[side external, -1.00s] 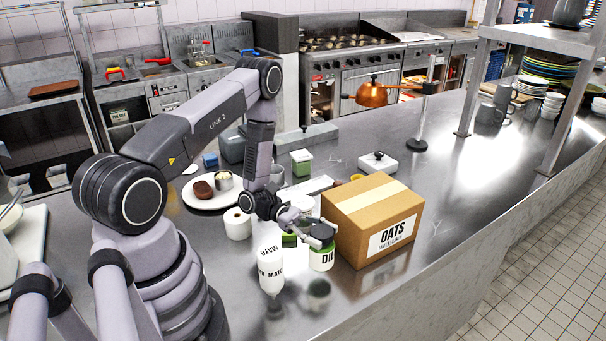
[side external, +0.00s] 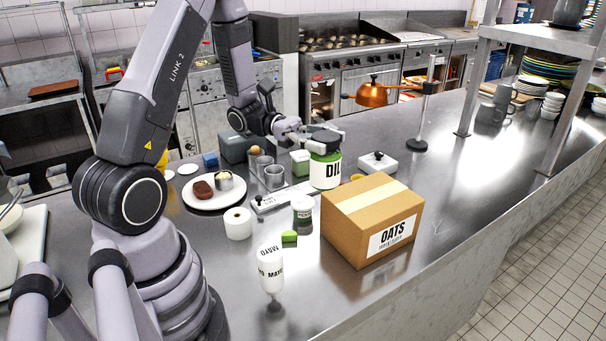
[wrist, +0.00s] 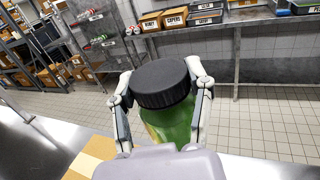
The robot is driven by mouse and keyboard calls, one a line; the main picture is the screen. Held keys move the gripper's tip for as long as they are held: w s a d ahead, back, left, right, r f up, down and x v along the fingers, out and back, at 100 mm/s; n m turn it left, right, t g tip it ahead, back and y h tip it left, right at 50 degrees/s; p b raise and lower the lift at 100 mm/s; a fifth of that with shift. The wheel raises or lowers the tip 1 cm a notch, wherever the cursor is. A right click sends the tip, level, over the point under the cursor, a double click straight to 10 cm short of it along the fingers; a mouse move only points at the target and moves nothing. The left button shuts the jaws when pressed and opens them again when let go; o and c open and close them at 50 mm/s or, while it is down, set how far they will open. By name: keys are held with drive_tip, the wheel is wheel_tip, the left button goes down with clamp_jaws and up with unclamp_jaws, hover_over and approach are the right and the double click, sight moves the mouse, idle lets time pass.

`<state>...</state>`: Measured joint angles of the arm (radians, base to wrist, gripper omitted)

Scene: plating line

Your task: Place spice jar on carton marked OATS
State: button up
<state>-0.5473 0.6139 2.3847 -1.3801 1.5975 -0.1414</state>
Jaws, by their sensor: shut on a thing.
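The spice jar (side external: 325,170) has a dark lid, green contents and a white label reading "DIL". My gripper (side external: 312,138) is shut on it near the lid and holds it upright in the air. In the side view the jar appears above and behind the OATS carton (side external: 345,225), a closed brown box with pale tape along its top. In the wrist view the jar (wrist: 172,105) sits between both fingers, its black lid facing the camera. Part of the carton (wrist: 92,155) shows at the lower left there. The carton's top is bare.
A plate with food (side external: 205,199) lies farther left. A copper heat lamp (side external: 372,95) stands behind.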

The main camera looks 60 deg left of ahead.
drive_tip(key=w+a+r+n+t+y, duration=0.1)
drive_tip(key=w+a+n+t+y, duration=0.2)
drive_tip(key=w, duration=0.6)
drive_tip(key=w+a+n+t+y, duration=0.1)
drive_tip(key=w+n+t+y, duration=0.3)
drive_tip(key=w, duration=0.5)
drive_tip(key=shift+t+h, duration=0.3)
drive_tip(key=shift+t, duration=0.4)
wheel_tip(320, 180, down, 13)
drive_tip(key=shift+r, duration=0.1)
drive_tip(key=shift+f, duration=0.2)
drive_tip(key=o, duration=1.2)
drive_tip(key=shift+o, duration=0.2)
